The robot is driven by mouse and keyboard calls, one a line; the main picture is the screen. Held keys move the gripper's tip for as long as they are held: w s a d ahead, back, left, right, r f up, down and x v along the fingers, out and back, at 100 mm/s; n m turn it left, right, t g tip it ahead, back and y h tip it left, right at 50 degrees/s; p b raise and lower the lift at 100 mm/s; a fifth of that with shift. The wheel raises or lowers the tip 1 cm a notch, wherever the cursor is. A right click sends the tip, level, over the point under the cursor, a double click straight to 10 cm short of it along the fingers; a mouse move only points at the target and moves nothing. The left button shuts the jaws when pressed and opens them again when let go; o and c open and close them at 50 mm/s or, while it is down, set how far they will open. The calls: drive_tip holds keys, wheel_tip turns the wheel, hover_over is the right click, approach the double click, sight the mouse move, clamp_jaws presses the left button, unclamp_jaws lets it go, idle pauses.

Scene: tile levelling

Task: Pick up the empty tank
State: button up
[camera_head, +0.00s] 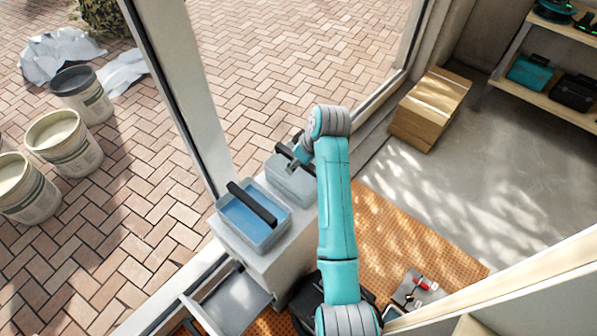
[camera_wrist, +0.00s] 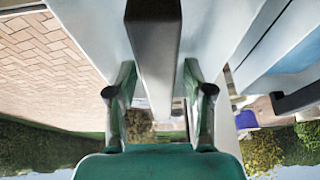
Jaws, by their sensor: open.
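The empty tank (camera_head: 288,182) is a pale grey open box with a dark bar handle (camera_head: 284,151) across its top. It stands on a white ledge beside the window post, partly hidden by my arm. My gripper (camera_head: 300,154) is at this handle. In the wrist view, my open gripper (camera_wrist: 159,70) has one finger on each side of the dark handle (camera_wrist: 153,45), with gaps between. A second tank (camera_head: 281,234) with blue water and a black handle stands to the left on the same ledge; its handle also shows in the wrist view (camera_wrist: 297,98).
A grey tray (camera_head: 233,303) lies below the ledge. Several buckets (camera_head: 82,94) stand on the brick paving outside. A cardboard box (camera_head: 430,108) and a shelf (camera_head: 545,88) with tool cases are at the right. Open floor (camera_head: 480,170) lies between.

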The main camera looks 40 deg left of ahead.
clamp_jaws()
idle(0.4)
